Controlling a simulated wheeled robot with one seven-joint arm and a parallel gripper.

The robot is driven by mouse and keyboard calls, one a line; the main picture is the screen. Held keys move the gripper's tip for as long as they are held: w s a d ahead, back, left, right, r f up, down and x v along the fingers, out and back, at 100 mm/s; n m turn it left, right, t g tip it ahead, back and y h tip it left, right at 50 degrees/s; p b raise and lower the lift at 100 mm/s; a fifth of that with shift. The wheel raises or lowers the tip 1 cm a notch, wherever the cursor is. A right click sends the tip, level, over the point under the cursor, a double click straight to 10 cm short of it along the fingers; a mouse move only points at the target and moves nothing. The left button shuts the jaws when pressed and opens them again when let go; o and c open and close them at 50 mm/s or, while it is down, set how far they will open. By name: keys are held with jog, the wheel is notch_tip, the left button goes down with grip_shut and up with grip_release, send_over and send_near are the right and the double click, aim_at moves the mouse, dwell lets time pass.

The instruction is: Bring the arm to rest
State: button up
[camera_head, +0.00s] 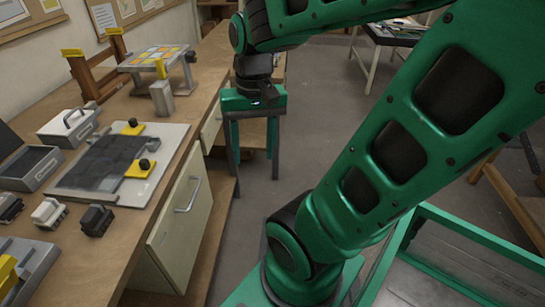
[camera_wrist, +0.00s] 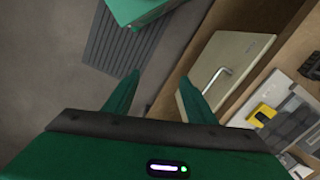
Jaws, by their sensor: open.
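My gripper (camera_head: 253,165) hangs from my green arm with its fingers pointing down, beside the right edge of the wooden workbench (camera_head: 176,113). Its two fingers are apart with nothing between them. In the wrist view my gripper (camera_wrist: 161,82) also shows open and empty, with the floor below it and a drawer front (camera_wrist: 222,70) to the right. My arm is raised and bent across the upper right of the head view.
The bench holds a board with a dark panel and yellow clamps (camera_head: 139,163), a grey box (camera_head: 30,167), a lidded box (camera_head: 70,127) and a raised rack of coloured tiles (camera_head: 153,57). A cabinet door with a handle (camera_head: 181,220) stands out from the bench. Grey floor (camera_head: 315,110) is clear beyond.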

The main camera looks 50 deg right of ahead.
jog(key=shift+n, duration=0.4)
jog(key=s, duration=0.1)
jog(key=s+d+f, duration=0.1)
jog(key=s, duration=0.1)
jog(key=s+d, duration=0.1)
jog(key=s, duration=0.1)
jog(key=shift+d+f, duration=0.2)
jog(key=shift+f, duration=0.15)
jog(key=shift+w+f+h, duration=0.25)
jog(key=shift+w+h, duration=0.05)
jog(key=shift+w, duration=0.3)
